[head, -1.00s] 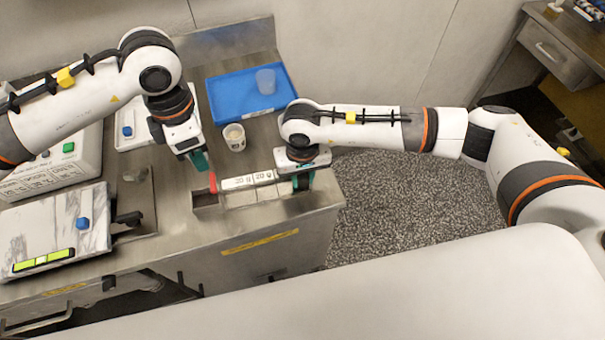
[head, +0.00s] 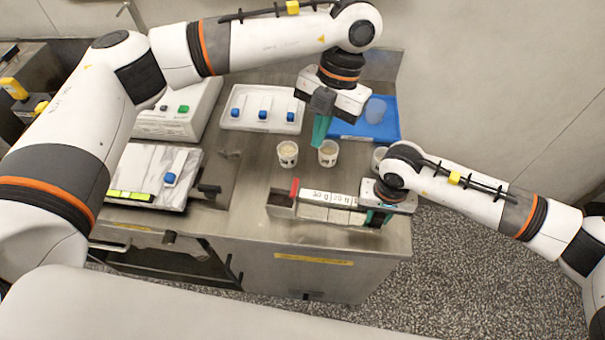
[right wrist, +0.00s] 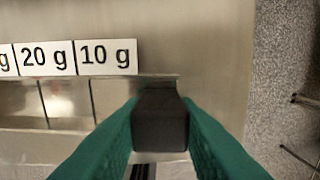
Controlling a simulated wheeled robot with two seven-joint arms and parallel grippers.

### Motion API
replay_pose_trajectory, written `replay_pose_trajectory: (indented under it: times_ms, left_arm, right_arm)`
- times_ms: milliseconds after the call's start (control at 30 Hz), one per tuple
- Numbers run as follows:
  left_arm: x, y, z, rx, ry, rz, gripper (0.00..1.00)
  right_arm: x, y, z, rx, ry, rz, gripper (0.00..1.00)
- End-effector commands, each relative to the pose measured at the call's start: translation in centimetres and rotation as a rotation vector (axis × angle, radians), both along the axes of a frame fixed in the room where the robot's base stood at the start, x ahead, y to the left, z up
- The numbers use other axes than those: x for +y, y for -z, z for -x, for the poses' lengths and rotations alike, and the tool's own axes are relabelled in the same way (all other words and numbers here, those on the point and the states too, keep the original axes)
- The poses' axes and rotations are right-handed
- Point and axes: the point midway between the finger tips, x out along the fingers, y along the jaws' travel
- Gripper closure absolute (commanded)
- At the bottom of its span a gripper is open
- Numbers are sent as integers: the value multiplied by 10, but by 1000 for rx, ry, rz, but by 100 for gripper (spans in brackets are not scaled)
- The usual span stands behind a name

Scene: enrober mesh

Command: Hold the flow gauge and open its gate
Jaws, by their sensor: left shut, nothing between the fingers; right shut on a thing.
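The flow gauge (head: 325,207) is a long metal trough near the table's front edge, with a strip of white gram labels; "20 g" and "10 g" labels (right wrist: 105,57) show in the right wrist view. A red tab (head: 294,187), apparently its gate, stands at its left end; I cannot tell if it is open. My right gripper (head: 379,217) is at the gauge's right end, shut on a dark block, the gauge's handle (right wrist: 160,125). My left gripper (head: 319,135) is shut and empty, above the table by the cups, behind and apart from the red tab.
Two cups (head: 287,153) (head: 328,152) stand behind the gauge; a third (head: 379,157) is partly hidden by my right arm. A blue tray (head: 345,131) and a white tray (head: 262,125) lie further back. A marble-topped device (head: 150,165) stands left.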

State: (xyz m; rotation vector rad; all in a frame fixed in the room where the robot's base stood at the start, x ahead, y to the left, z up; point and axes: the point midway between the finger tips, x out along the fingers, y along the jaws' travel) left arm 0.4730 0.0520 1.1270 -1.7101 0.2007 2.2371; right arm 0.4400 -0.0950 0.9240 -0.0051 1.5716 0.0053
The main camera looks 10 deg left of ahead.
Motion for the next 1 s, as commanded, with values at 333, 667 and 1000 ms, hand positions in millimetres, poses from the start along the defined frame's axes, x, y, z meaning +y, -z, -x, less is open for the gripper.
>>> replay_pose_trajectory:
  times_ms: [333,667,1000]
  left_arm:
    - [-14,-14,-5,11,-288,-123,100]
    - [-14,-13,-5,11,-288,-123,100]
    - [-3,35,11,14,-286,-123,100]
  right_arm:
    - [0,0,-1,-1,1,-1,100]
    - [0,0,-1,-1,1,-1,100]
    - [0,0,-1,-1,1,-1,100]
